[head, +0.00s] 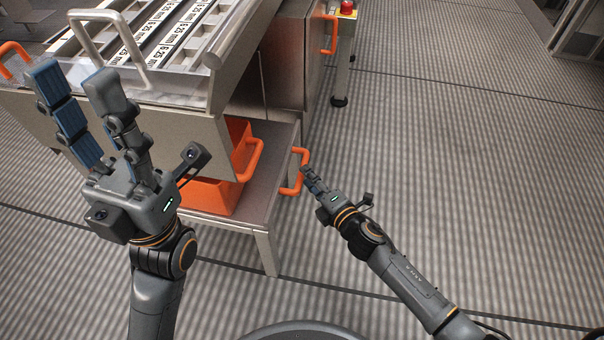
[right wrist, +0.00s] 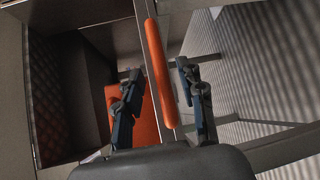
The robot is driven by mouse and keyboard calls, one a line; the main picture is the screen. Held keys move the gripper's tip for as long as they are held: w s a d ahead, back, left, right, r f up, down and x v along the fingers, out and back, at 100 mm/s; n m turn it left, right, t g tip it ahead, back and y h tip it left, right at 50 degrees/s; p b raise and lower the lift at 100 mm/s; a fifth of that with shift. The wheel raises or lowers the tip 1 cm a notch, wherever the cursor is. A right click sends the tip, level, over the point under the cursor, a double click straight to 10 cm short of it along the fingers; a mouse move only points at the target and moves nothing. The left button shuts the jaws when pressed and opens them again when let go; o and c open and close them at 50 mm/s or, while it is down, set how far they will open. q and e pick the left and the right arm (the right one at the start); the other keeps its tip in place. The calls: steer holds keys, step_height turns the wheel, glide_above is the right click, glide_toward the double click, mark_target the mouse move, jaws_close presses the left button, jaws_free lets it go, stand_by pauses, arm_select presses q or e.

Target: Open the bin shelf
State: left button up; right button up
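The bin shelf (head: 262,190) is a grey metal shelf low under the machine, with an orange bin (head: 212,196) on it. An orange handle (head: 297,190) sits at its right side. My right gripper (head: 308,175) is at this handle. In the right wrist view the handle (right wrist: 158,62) runs between the two spread fingers, with a visible gap to the right finger; contact with the left one is unclear. The orange bin shows partly behind the left finger. My left gripper (head: 75,80) is open and empty, raised in front of the machine's upper part.
The machine's upper part (head: 200,90) has a clear cover and a steel handle (head: 105,45), close to my left fingers. Another orange handle (head: 254,160) is beside the bin. A stand with a red button (head: 346,8) is behind. Striped floor (head: 450,150) to the right is free.

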steer(key=shift+b+x, duration=0.45)
steer(key=shift+x, duration=1.5)
jaws_close()
